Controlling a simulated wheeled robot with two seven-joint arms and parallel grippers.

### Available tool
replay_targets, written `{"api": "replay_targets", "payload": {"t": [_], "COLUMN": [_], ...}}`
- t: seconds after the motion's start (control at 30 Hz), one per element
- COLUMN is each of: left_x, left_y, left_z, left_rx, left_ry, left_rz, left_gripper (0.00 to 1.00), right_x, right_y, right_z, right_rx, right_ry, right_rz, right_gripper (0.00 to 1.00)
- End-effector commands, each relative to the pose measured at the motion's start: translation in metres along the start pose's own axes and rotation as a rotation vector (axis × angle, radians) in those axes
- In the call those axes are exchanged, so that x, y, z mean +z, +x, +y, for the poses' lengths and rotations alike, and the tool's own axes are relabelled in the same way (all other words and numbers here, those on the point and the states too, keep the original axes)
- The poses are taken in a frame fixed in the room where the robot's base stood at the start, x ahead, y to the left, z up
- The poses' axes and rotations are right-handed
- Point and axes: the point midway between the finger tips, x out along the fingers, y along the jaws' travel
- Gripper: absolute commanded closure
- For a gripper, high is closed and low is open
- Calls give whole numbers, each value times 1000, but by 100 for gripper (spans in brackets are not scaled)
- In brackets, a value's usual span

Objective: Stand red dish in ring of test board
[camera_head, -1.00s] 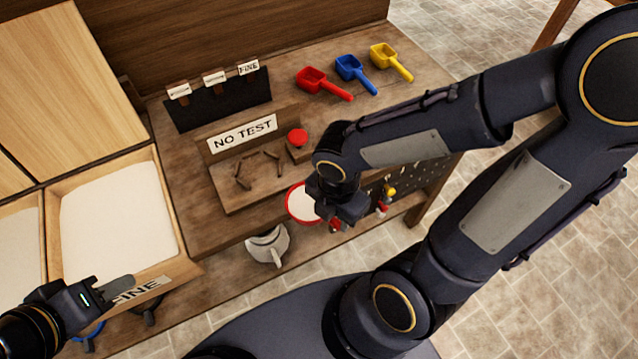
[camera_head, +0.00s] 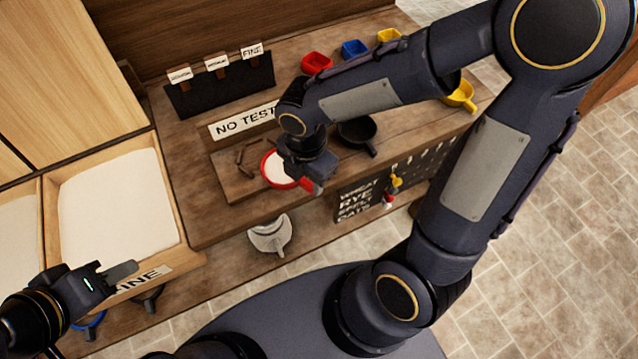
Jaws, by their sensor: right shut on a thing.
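The red dish (camera_head: 266,167), with white flour in it, is at the right gripper (camera_head: 303,181), which is shut on its right side. The dish is over the front part of the wooden test board (camera_head: 232,187), below the "NO TEST" sign (camera_head: 240,122). I cannot tell whether it touches the board. Dark pieces of the ring (camera_head: 243,158) show just left of the dish; the rest is hidden behind dish and arm. My left gripper (camera_head: 122,272) is at lower left, beside the flour bin, away from the dish; its jaw opening is unclear.
Red (camera_head: 316,62), blue (camera_head: 353,48) and yellow (camera_head: 389,35) scoops lie at the back. A black pan (camera_head: 357,131) and another yellow scoop (camera_head: 460,95) are to the right. A grey-white scoop (camera_head: 270,235) hangs below the front edge. The flour bin (camera_head: 165,200) stands left.

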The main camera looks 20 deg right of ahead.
Motion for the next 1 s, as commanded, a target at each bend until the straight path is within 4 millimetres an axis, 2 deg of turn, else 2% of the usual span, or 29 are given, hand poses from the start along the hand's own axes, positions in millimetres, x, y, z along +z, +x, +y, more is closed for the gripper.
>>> {"api": "replay_targets", "payload": {"t": [0.8, 1.0], "left_x": [3, 7], "left_y": [6, 14], "left_z": [-3, -6], "left_rx": [0, 0], "left_ry": [0, 0], "left_rz": [0, 0], "left_gripper": [64, 64], "right_x": [0, 0], "right_y": [8, 21], "right_z": [82, 84], "right_rx": [0, 0], "right_ry": [-1, 0], "right_rz": [1, 0], "right_gripper": [90, 90]}}
